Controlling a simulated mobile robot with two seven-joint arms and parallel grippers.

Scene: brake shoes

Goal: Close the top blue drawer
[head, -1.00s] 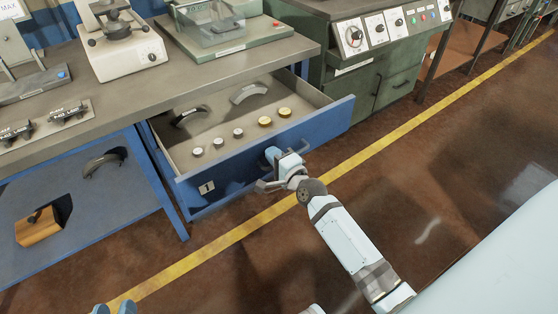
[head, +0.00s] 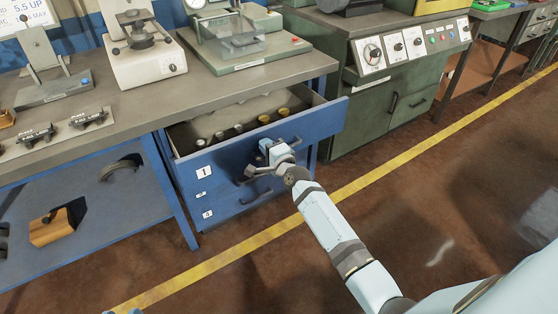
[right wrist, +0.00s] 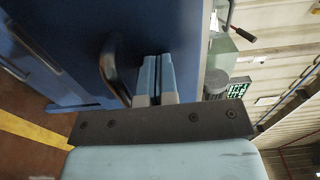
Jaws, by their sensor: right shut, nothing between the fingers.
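The top blue drawer (head: 315,122), labelled 1, is partly open under the workbench. Several small grey and brass cylinders show inside; the rest of its inside is hidden by the benchtop. My right gripper (head: 268,149) is shut and empty, with its fingertips at the drawer's front. In the right wrist view the closed fingers (right wrist: 157,75) point at the blue front (right wrist: 185,50), beside a dark curved handle (right wrist: 110,68). Whether they touch the front is hard to tell. My left gripper is not clearly in view.
Lower blue drawers (head: 222,205) below are shut. The grey workbench top (head: 120,97) carries a scale (head: 145,65) and other devices. A green machine cabinet (head: 365,115) stands close to the right. A lower blue shelf (head: 110,215) is at left. The brown floor in front is clear.

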